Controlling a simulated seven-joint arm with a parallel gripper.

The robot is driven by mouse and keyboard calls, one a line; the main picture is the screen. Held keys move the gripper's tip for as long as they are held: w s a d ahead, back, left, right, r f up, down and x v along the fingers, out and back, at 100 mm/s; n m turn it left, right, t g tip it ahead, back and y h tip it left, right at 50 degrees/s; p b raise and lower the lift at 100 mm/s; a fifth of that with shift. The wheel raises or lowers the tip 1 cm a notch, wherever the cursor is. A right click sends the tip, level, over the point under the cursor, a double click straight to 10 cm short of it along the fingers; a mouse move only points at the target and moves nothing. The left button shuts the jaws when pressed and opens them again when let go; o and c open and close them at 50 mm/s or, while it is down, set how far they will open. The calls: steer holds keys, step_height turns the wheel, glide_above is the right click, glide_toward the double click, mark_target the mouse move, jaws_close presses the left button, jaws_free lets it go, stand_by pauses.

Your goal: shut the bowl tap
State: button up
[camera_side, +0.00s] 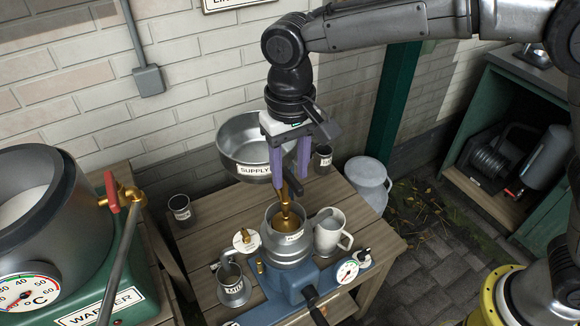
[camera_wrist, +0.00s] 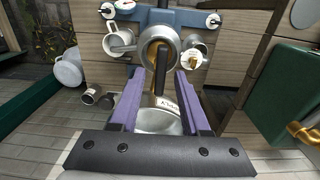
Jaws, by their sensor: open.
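The steel bowl labelled SUPPLY (camera_side: 238,150) sits above the wooden table; its near side also shows in the wrist view (camera_wrist: 157,118). A dark lever (camera_side: 289,192) stands at the bowl's front, and it shows as a black bar in the wrist view (camera_wrist: 162,70). A golden column (camera_side: 285,208) runs from there down into a steel pot (camera_side: 290,246); whether it is brass or liquid I cannot tell. My gripper (camera_side: 291,184) is open, its purple fingers pointing down in front of the bowl. In the wrist view the fingers (camera_wrist: 164,76) lie either side of the lever, with no clear contact.
A white jug (camera_side: 328,232), a small steel cup (camera_side: 233,284) and a gauge (camera_side: 347,271) crowd around the pot on its blue stand. A large green warmer (camera_side: 95,295) with a red-handled tap (camera_side: 112,192) stands at left. The brick wall (camera_side: 190,80) is close behind the bowl.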

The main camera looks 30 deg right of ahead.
jaws_close()
stand_by(0.6)
steer(key=shift+w+d+r+n, duration=0.1)
steer(key=shift+w+d+n, duration=0.2)
steer(key=shift+n, duration=2.65)
steer(key=shift+w+d+n, duration=0.3)
steer(key=shift+n, duration=2.7)
steer(key=shift+w+d+r+n, duration=0.1)
steer(key=shift+w+d+n, duration=0.2)
steer(key=shift+n, duration=2.65)
jaws_free()
steer(key=shift+f, duration=0.15)
